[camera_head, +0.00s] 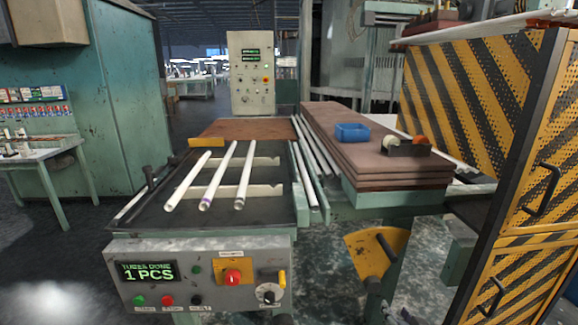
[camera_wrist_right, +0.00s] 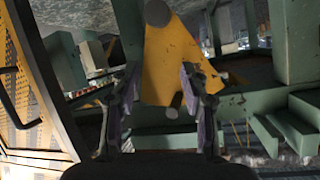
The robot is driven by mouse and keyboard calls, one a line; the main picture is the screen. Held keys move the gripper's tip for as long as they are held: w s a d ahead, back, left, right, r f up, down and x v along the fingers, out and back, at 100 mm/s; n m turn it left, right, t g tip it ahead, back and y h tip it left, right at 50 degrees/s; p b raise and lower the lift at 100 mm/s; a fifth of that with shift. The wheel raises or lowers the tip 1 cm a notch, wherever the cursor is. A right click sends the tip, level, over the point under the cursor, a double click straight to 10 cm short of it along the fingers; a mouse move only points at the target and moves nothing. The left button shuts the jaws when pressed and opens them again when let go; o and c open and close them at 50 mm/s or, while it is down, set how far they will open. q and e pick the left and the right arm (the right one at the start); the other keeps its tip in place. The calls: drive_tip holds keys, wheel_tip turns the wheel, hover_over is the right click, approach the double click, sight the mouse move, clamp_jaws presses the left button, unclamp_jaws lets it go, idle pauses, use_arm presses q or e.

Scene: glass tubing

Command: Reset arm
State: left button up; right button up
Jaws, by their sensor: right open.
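My right gripper (camera_wrist_right: 159,80) is open in the wrist view, its two fingers apart with nothing held between them. A yellow panel (camera_wrist_right: 167,50) shows beyond the fingers. My left gripper is not in view. Three white glass tubes, left (camera_head: 186,182), middle (camera_head: 219,175) and right (camera_head: 244,177), lie side by side across pale supports on the dark machine bed (camera_head: 270,212).
More tubes (camera_head: 305,178) lie in a side channel. A stack of brown boards (camera_head: 345,150) carries a blue bin (camera_head: 352,133) and a dark holder (camera_head: 407,150). The control panel (camera_head: 205,275) reads "TUBES DONE 1 PCS". A striped yellow-black cabinet (camera_head: 480,90) stands at right.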

drive_tip(key=s+a+f+n+g, duration=0.3)
drive_tip(key=s+g, duration=0.2)
drive_tip(key=s, duration=0.6)
drive_tip(key=s+a+f+n+g, duration=0.3)
drive_tip(key=s+g, duration=0.1)
drive_tip(key=s, duration=0.7)
wheel_tip(320, 180, down, 22)
drive_tip(key=d+f+g, duration=0.1)
drive_tip(key=d+g, duration=0.1)
drive_tip(key=s+d+f+m, duration=0.1)
drive_tip(key=s+d+f, duration=0.1)
drive_tip(key=s+f, duration=1.5)
use_arm(q)
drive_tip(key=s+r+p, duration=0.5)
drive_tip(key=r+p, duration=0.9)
drive_tip(key=p, duration=0.2)
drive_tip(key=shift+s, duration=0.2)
use_arm(e)
drive_tip(key=s+r+g, duration=0.1)
drive_tip(key=s+r, duration=0.3)
drive_tip(key=r, duration=0.9)
drive_tip(key=shift+r+y, duration=0.15)
drive_tip(key=shift+y, duration=0.25)
